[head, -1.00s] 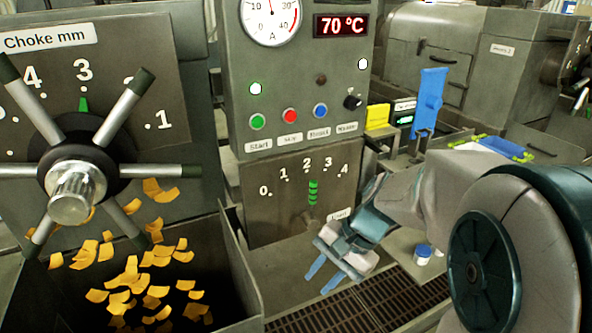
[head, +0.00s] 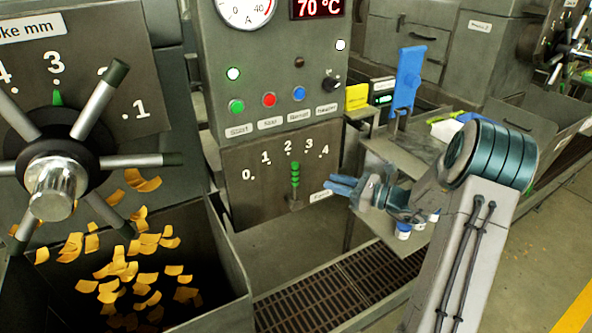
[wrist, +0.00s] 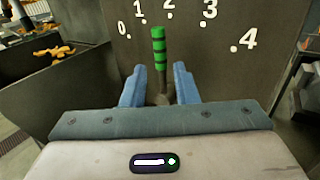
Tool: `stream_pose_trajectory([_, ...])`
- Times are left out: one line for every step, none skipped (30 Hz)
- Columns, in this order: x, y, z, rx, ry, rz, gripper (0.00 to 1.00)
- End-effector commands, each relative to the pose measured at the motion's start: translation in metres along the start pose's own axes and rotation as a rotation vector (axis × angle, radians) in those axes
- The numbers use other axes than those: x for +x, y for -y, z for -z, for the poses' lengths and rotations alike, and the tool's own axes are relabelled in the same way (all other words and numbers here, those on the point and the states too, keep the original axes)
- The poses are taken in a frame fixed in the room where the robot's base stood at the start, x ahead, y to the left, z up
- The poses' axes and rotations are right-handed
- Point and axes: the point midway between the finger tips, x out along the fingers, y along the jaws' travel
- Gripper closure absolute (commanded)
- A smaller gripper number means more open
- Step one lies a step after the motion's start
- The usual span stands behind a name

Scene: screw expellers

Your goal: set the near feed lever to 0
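The near feed lever (head: 295,175) has a green banded handle and stands upright on a grey panel with a 0 to 4 dial (head: 241,182). Its top is close to the 2 mark in the head view. My gripper (head: 331,184) is to the right of the lever with its blue fingers toward the panel, visibly short of the lever. In the wrist view my gripper (wrist: 158,83) is open and empty. The lever (wrist: 158,50) appears ahead, between the two fingers in the picture, its lower end on a grey stem.
A hopper of orange flakes (head: 240,288) and the spoked choke wheel (head: 60,165) are left of the panel. A control box with buttons (head: 269,99) is above the dial. A floor grate (head: 330,295) lies below.

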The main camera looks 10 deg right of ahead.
Motion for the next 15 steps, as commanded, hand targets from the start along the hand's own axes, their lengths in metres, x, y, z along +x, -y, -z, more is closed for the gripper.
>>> stream_pose_trajectory([0.009,-0.001,-0.002,0.0,0.0,-0.003,0.73])
stream_pose_trajectory([0.015,-0.001,-0.002,0.0,-0.001,-0.004,0.73])
stream_pose_trajectory([0.024,-0.001,-0.002,-0.001,-0.001,-0.006,0.73])
stream_pose_trajectory([0.03,-0.001,-0.002,-0.001,-0.001,-0.005,0.73])
stream_pose_trajectory([0.037,-0.001,-0.002,-0.001,-0.001,-0.005,0.73])
stream_pose_trajectory([0.046,-0.002,-0.002,0.0,-0.001,-0.007,0.73])
stream_pose_trajectory([0.052,-0.002,-0.002,0.0,-0.001,-0.006,0.73])
stream_pose_trajectory([0.059,-0.002,-0.002,0.0,-0.002,-0.005,0.73])
stream_pose_trajectory([0.067,-0.002,-0.002,-0.001,-0.002,-0.006,0.73])
stream_pose_trajectory([0.073,-0.002,-0.002,-0.002,-0.002,-0.005,0.73])
stream_pose_trajectory([0.08,-0.001,-0.002,-0.002,-0.002,-0.004,0.73])
stream_pose_trajectory([0.087,-0.002,-0.002,-0.002,-0.002,-0.005,0.73])
stream_pose_trajectory([0.092,-0.002,-0.002,-0.001,-0.002,-0.005,0.73])
stream_pose_trajectory([0.097,-0.002,-0.002,-0.001,-0.002,-0.004,0.73])
stream_pose_trajectory([0.103,-0.001,-0.002,-0.002,-0.003,-0.004,0.73])
